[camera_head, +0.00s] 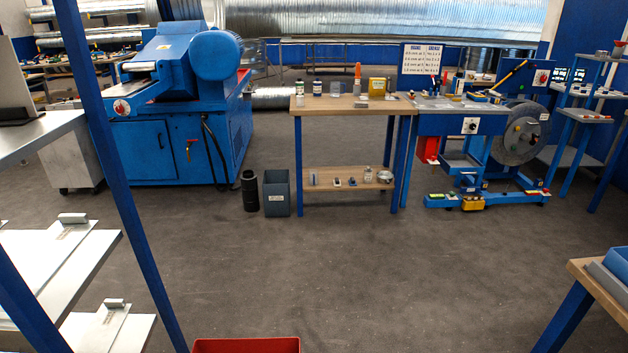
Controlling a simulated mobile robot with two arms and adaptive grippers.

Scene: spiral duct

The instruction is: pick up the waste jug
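I cannot make out for certain which thing is the waste jug. Jug-like things are small and far off. A small clear container (368,174) stands on the lower shelf of the wooden bench (340,103). A yellow can (377,86) and small bottles, one dark with a pale label (317,88), stand on the bench top. A black cylinder (250,191) and a grey-blue bin (276,194) with a pale label stand on the floor left of the bench. Neither of my grippers is in view.
Open grey floor (290,265) lies before the bench. A blue machine (185,110) stands at back left, a machine with a grey wheel (520,133) at right. A blue-framed shelf (118,185) is near left, a red bin (246,346) at the bottom, a table corner (590,284) at lower right.

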